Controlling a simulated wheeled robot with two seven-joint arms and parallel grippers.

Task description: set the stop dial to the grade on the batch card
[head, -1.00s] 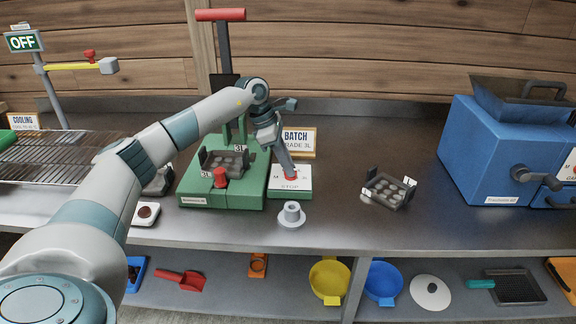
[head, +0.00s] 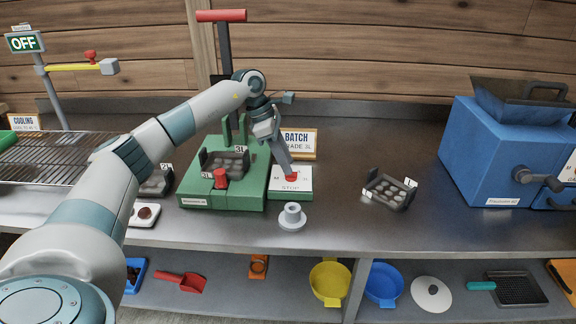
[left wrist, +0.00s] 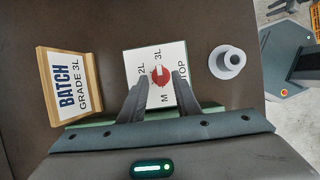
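The batch card (head: 299,143) stands behind the dial plate and reads "BATCH GRADE 3L"; it also shows in the left wrist view (left wrist: 75,84). The red stop dial (left wrist: 160,77) sits on a white plate (left wrist: 137,57) marked 2L, 3L, M and STOP. In the head view the dial (head: 291,177) is partly covered by my fingers. My left gripper (left wrist: 160,78) points down at the dial, one finger on each side, with small gaps visible. Which mark the dial points to is too small to tell. My right gripper is not in view.
A green press (head: 240,195) with a red-handled lever stands just left of the plate. A pale flanged cup (head: 292,217) stands in front. A dark tray (head: 390,190) lies to the right, then a blue machine (head: 490,150). A cooling rack (head: 60,155) is at left.

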